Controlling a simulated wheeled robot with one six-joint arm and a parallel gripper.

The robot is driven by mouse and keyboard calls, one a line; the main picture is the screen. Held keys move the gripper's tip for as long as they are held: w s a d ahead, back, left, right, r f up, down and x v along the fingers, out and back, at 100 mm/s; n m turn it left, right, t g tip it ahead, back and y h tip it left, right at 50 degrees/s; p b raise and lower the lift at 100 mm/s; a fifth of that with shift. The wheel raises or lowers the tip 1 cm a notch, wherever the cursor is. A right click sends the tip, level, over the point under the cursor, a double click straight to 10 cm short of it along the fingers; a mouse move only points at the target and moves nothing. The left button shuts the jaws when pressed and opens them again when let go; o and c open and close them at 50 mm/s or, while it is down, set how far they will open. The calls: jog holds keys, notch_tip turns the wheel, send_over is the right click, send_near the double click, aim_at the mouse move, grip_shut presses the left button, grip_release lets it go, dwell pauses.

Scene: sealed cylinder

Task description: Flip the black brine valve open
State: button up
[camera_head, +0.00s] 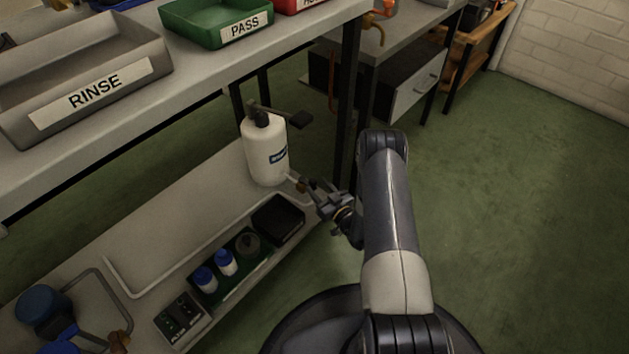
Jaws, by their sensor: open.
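A white cylinder (264,158) with a dark blue label stands on the low bench. The label's print is too small to read. On its top is a black valve (259,117), with a dark bar running across to the right and ending in a flat black paddle (300,119). I cannot tell from this view whether the valve is open or closed. My gripper (298,182) is open and empty, just right of the cylinder's lower part and well below the paddle. Whether a fingertip touches the cylinder is unclear.
A black tray (278,219) and a dark rack (231,265) with two blue-capped bottles lie in front of the cylinder. A control box (182,319) is nearer. The upper shelf (187,92) holds the grey RINSE bin (88,75) and green PASS bin (215,22). Green floor is free at right.

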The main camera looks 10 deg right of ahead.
aim_at(314, 185)
jog(key=p+v, duration=0.1)
jog(key=v, duration=0.6)
jog(key=shift+s+p, duration=0.15)
jog(key=shift+p, duration=0.25)
jog(key=b+x, duration=0.4)
jog(key=x, duration=0.7)
jog(key=shift+f, duration=0.1)
jog(key=shift+s+a+h, duration=0.1)
jog(key=shift+h, duration=0.2)
jog(key=shift+m+t+h, duration=0.3)
jog(key=shift+m+h, duration=0.2)
jog(key=shift+s+h, duration=0.1)
jog(key=shift+h, duration=0.2)
